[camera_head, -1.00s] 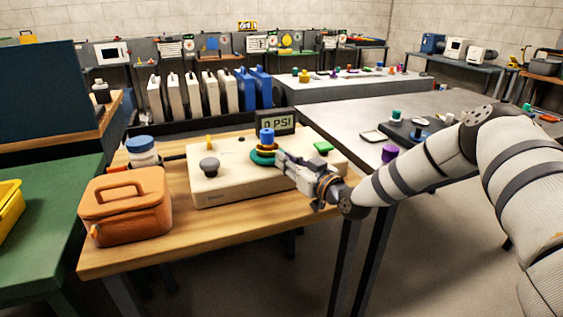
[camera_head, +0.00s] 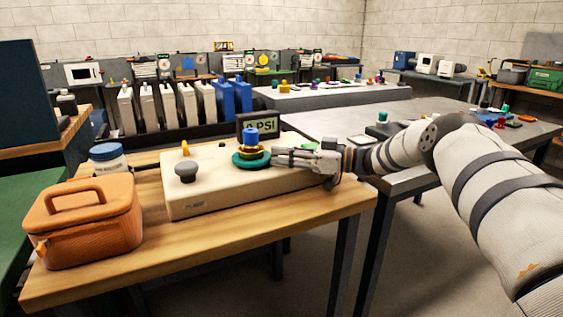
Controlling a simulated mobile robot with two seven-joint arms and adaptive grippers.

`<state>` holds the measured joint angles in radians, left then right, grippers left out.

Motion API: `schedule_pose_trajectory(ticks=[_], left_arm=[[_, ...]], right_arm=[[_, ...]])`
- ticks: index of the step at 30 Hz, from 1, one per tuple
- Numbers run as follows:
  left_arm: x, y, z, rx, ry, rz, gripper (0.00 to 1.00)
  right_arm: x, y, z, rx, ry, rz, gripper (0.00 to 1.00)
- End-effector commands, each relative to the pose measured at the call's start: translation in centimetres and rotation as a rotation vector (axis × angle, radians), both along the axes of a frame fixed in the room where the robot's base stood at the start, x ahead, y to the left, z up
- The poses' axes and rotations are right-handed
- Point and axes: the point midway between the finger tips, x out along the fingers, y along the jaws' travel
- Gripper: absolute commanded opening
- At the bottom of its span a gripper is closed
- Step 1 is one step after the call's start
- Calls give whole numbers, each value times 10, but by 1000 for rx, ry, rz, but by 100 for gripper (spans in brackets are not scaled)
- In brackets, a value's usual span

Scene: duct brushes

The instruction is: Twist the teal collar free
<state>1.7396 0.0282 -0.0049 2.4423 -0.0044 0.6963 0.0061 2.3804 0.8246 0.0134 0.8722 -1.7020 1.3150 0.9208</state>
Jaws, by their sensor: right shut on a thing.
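The teal collar (camera_head: 246,164) is a flat ring around the base of a stacked fitting with a yellow band and a blue top (camera_head: 251,137). The fitting stands upright on a cream control box (camera_head: 200,201) on the wooden table. My right gripper (camera_head: 276,159) reaches in from the right, low and nearly level. Its fingertips are shut on the collar's right edge. The fingers hide that edge of the collar. My left gripper is not in view.
A display reading "0 PSI" (camera_head: 263,125) stands behind the fitting. The box also has a dark knob (camera_head: 186,171) and a small yellow part (camera_head: 185,148). An orange case (camera_head: 85,222) and a blue-lidded jar (camera_head: 107,152) stand left. The table's front strip is clear.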

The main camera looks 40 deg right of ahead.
Motion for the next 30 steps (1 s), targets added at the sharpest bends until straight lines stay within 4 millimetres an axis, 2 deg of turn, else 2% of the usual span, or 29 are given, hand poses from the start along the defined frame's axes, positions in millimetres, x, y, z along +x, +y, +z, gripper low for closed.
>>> schedule_pose_trajectory(ticks=[14, 15, 17, 30], left_arm=[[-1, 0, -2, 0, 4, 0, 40], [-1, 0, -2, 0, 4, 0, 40], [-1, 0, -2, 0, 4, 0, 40], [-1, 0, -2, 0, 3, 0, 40]], right_arm=[[1, 1, 2, 2, -4, 16, 0], [1, 1, 2, 2, -4, 16, 21], [1, 1, 2, 2, -4, 16, 34], [1, 0, 1, 2, -2, 12, 36]])
